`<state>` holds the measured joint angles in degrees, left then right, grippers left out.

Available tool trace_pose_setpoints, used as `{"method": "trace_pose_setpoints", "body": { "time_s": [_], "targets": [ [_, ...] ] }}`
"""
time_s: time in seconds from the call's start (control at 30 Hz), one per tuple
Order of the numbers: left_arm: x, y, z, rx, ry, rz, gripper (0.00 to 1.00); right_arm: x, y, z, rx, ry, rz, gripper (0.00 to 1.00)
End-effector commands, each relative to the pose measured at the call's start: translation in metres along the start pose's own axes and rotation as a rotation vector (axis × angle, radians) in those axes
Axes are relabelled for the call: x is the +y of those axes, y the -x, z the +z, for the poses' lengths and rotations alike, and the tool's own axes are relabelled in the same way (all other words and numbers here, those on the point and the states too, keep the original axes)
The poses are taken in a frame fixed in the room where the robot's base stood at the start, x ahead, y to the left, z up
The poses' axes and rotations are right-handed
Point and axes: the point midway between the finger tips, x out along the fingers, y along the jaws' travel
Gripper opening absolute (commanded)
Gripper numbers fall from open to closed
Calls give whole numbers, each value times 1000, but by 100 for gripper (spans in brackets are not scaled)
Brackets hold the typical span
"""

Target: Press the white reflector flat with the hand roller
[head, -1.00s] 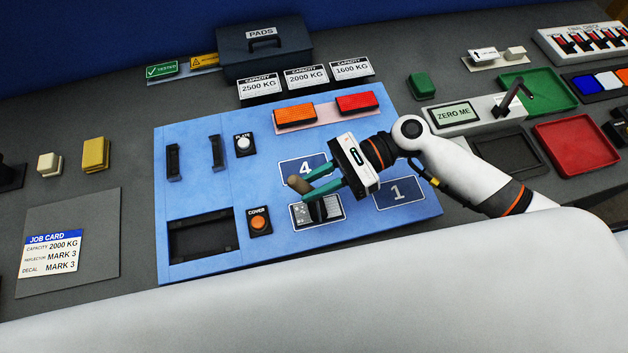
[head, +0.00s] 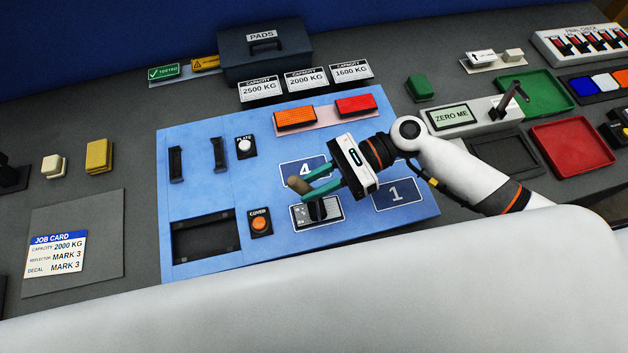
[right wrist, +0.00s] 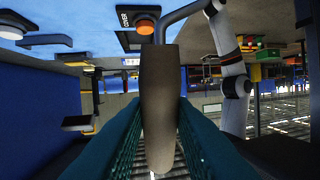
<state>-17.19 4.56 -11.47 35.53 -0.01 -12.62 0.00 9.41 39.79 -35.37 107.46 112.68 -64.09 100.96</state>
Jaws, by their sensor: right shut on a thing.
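My right gripper (head: 318,189) is shut on the brown handle of the hand roller (head: 299,185). In the right wrist view the handle (right wrist: 159,105) stands between the two teal fingers (right wrist: 155,135), with a bent grey metal rod beyond it. The dark roller head (head: 317,209) is over the white reflector (head: 333,208), a pale, patterned rectangle on the front part of the blue board. The roller covers the reflector's middle. I cannot tell whether it touches or whether the reflector lies flat. My left gripper is not in view.
The blue board (head: 205,200) also carries an orange COVER button (head: 259,223), a PLATE button (head: 245,146), a dark recess and numbered squares. Orange (head: 295,118) and red (head: 355,105) reflectors lie behind the gripper. A job card (head: 56,254) lies at left.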

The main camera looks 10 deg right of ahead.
Motion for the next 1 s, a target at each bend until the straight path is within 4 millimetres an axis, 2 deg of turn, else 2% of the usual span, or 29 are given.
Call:
{"method": "trace_pose_setpoints", "body": {
  "time_s": [0.67,1.0],
  "targets": [
    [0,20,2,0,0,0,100,5,-30,-9,2,0,0,0],
    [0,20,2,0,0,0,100,5,-32,-8,1,1,0,0]
  ]
}}
